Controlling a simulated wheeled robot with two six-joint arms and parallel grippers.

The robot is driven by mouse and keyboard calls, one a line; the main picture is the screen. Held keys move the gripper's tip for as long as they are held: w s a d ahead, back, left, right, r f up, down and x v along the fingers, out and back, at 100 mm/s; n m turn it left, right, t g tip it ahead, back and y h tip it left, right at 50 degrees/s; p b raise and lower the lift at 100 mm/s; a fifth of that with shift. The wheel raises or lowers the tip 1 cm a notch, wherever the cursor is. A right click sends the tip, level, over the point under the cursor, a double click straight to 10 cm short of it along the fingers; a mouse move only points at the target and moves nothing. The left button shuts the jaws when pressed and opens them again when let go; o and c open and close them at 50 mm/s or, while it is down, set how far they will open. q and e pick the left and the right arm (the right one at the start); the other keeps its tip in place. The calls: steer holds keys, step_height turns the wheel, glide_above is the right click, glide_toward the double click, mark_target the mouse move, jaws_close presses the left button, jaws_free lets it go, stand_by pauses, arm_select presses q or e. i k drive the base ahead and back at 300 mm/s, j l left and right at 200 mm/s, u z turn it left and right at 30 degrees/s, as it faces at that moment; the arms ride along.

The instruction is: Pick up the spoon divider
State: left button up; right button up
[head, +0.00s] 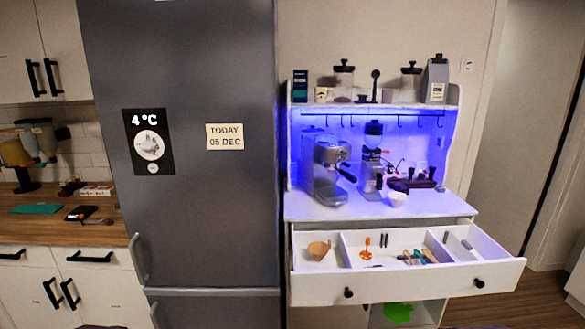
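The white drawer (420,284) of the espresso cabinet stands open in the head view. White partition walls split it into compartments; one partition (344,250) stands left of the middle. I cannot tell for certain which piece is the spoon divider. A tan cup-like item (319,250) lies in the left compartment. An orange tool (366,249) and small dark pieces lie in the middle one. Several small handled items (418,258) lie further right, too small to identify. Neither of my grippers is in view.
An espresso machine (325,170), a grinder (373,160) and a white bowl (397,198) stand on the cabinet top. A grey fridge (190,230) stands left of the cabinet. The drawer juts out over an open lower shelf with a green item (398,312). The floor at right looks clear.

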mark_target(463, 250)
steer(key=z, duration=1.35)
